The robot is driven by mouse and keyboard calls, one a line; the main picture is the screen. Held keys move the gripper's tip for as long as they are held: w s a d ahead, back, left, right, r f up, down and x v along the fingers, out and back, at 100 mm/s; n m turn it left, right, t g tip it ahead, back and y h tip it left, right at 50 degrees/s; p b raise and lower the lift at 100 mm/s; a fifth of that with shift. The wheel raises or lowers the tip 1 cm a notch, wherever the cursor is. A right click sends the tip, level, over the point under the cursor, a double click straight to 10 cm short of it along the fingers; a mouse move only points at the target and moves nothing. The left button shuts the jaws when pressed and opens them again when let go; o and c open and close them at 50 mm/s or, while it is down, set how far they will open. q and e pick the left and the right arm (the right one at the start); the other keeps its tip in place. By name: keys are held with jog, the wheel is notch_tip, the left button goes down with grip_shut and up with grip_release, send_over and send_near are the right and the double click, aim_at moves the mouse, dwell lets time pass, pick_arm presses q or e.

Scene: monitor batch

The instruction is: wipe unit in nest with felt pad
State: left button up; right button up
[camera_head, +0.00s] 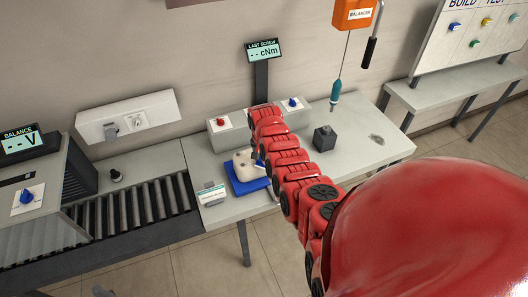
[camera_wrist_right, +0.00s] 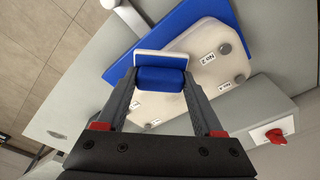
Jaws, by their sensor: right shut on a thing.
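The unit (camera_head: 244,165) is a white, rounded block on the blue nest (camera_head: 250,186) on the bench. The right wrist view shows the unit (camera_wrist_right: 212,62) with grey round spots and small labels, and the blue nest (camera_wrist_right: 205,17) around its edge. My right gripper (camera_wrist_right: 160,88) is shut on the felt pad (camera_wrist_right: 160,77), a blue block with a white plate along one side. The pad overlaps the unit in this view; I cannot tell whether they touch. In the head view my right gripper (camera_head: 258,160) is at the unit, and the pad is hard to make out. My left gripper is not in view.
A grey box with red (camera_head: 220,122) and blue (camera_head: 292,103) knobs stands behind the unit. A small labelled stand (camera_head: 212,195) is at front left. A roller conveyor (camera_head: 130,212) adjoins the bench at left.

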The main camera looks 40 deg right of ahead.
notch_tip(320, 180, up, 2)
jog(key=shift+r+p, duration=0.15)
jog(key=shift+p, duration=0.7)
notch_tip(320, 180, up, 3)
jog(key=shift+f, duration=0.2)
jog(key=shift+r, duration=0.95)
jog(key=o, duration=0.9)
jog(key=c, duration=0.9)
jog(key=w+b, duration=0.2)
jog(key=b, duration=0.4)
jog(key=w+d+b, duration=0.1)
jog(key=b, duration=0.5)
jog(key=shift+w+f+b, duration=0.1)
jog(key=shift+w+b, duration=0.25)
jog(key=shift+w, duration=0.05)
